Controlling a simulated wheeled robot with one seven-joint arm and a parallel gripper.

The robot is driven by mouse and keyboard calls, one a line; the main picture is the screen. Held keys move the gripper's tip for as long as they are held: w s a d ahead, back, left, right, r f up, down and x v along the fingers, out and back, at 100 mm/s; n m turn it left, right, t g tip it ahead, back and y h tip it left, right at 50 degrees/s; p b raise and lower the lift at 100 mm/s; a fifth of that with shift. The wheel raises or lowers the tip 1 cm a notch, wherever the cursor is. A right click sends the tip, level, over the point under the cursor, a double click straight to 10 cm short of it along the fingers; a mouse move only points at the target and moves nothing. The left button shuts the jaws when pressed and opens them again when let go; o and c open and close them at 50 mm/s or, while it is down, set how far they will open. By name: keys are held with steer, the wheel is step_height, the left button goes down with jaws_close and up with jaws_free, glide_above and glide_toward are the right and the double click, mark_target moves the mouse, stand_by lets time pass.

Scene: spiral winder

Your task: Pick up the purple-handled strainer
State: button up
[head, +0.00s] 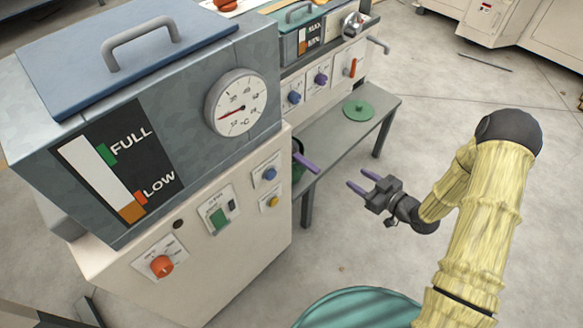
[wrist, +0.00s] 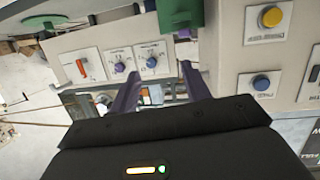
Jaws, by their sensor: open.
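The purple-handled strainer (head: 306,162) shows in the head view as a purple handle sticking out to the right from beside the grey machine's corner. Its other end is at a dark green container (head: 297,172), mostly hidden behind that machine. My gripper (head: 357,180) is open and empty, its two purple fingers pointing left toward the handle with a clear gap between. In the wrist view the two fingers of my gripper (wrist: 160,78) are spread apart with nothing held between them. I cannot clearly make out the strainer in the wrist view.
The grey machine (head: 190,225) with dial, buttons and a blue lid fills the left. A grey bench (head: 345,140) behind bears a round green lid (head: 358,109). A second machine's knob panel (head: 310,85) stands beyond. A teal round object (head: 358,308) is at the bottom. Floor right is open.

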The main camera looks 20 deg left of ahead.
mark_target(319, 172)
steer(key=s+f+y, duration=0.1)
steer(key=s+a+f+y+b, duration=0.1)
steer(key=f, duration=0.1)
steer(key=s+f+y+b, duration=0.1)
steer(key=shift+a+f+n, duration=0.15)
steer(key=shift+a+n, duration=0.15)
steer(key=b+x, duration=0.2)
steer(key=x, duration=1)
steer(key=shift+a, duration=0.15)
steer(key=shift+s, duration=0.1)
steer(key=shift+b+x, duration=0.8)
steer(key=shift+x, duration=1.8)
steer(key=shift+s, duration=0.15)
